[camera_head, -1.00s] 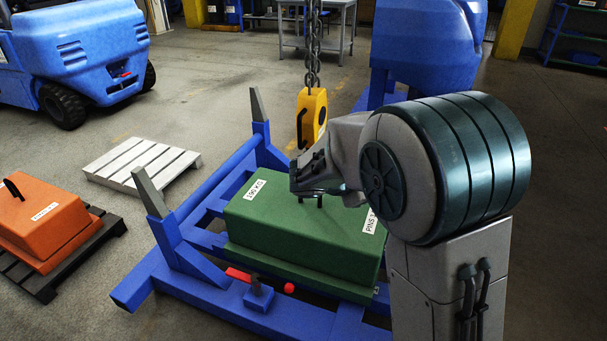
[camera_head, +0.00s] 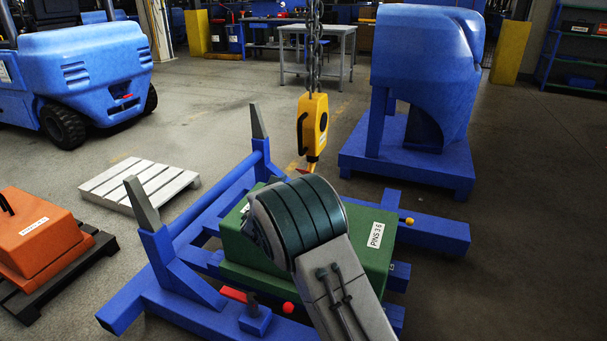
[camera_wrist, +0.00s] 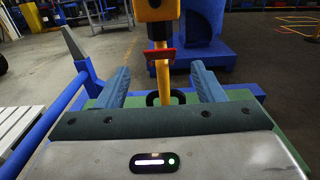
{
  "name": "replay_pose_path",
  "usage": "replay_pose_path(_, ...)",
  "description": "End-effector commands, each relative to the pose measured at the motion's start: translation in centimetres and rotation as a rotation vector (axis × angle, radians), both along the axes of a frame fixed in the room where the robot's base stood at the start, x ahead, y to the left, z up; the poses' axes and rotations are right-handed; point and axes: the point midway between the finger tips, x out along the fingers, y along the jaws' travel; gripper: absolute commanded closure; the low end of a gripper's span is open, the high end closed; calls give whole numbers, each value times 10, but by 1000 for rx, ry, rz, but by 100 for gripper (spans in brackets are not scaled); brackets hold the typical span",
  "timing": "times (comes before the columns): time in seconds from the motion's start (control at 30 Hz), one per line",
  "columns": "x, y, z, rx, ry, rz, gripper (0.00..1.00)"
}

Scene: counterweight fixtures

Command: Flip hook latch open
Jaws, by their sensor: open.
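The yellow hook block (camera_head: 313,127) hangs on a chain over the green counterweight (camera_head: 375,262). In the wrist view, its yellow hook (camera_wrist: 162,82) hangs down, with the red latch (camera_wrist: 157,55) lying across its upper part. My gripper (camera_wrist: 162,86) is open, with one blue-grey finger on each side of the hook and nothing gripped. The latch shows just above fingertip height; I cannot tell its distance from the fingers. A black handle (camera_wrist: 151,99) on the counterweight shows around the hook's lower end. My arm hides the gripper in the head view.
A blue frame (camera_head: 205,243) with grey-tipped uprights surrounds the counterweight. A red lever (camera_head: 234,295) sits at its front. A blue machine body (camera_head: 425,75) stands behind, a pale pallet (camera_head: 125,180) and an orange weight (camera_head: 38,230) at left. Floor at right is clear.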

Motion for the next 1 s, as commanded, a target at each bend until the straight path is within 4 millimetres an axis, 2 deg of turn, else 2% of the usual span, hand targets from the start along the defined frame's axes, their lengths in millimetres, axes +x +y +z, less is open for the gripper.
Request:
replay_pose_path(0.03, 12, -4, -2, 3, -2, -2, 38)
replay_pose_path(0.2, 43, -15, -2, 3, -1, -3, 38)
replay_pose_path(0.4, 65, -21, -1, 3, 0, -1, 38)
replay_pose_path(0.83, 72, -24, 0, 2, 0, -1, 38)
replay_pose_path(1.0, 72, -24, 0, 2, 0, -1, 85)
